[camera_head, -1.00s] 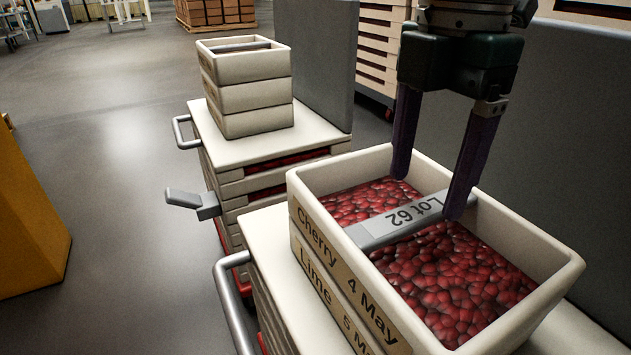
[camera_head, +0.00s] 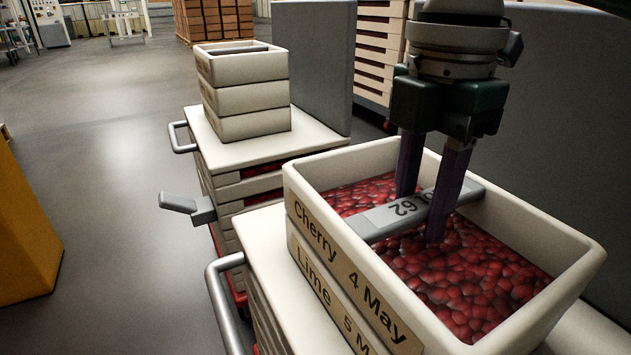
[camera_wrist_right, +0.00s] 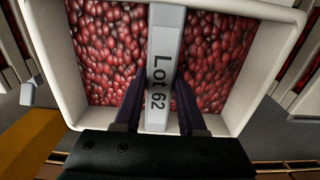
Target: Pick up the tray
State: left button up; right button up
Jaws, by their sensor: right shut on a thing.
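The cream tray (camera_head: 545,229) labelled "Cherry 4 May" is full of red candies (camera_head: 462,275) and sits on a tray labelled "Lime" (camera_head: 322,285). A grey bar marked "Lot 62" (camera_head: 378,221) spans its middle. My right gripper (camera_head: 421,215) reaches down from above and is shut on this bar, one finger on each side. In the right wrist view the bar (camera_wrist_right: 163,60) runs between the two fingers (camera_wrist_right: 159,119), with the tray wall (camera_wrist_right: 50,60) around the candies. My left gripper is not in view.
A second stack of cream trays (camera_head: 243,97) stands on a cart (camera_head: 262,147) behind, at left. Grey panels (camera_head: 312,60) rise behind the carts. A metal handle (camera_head: 222,305) sticks out at front left. A yellow block (camera_head: 22,225) stands at the left edge. The floor between is open.

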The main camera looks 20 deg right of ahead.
grip_shut()
dwell(0.8)
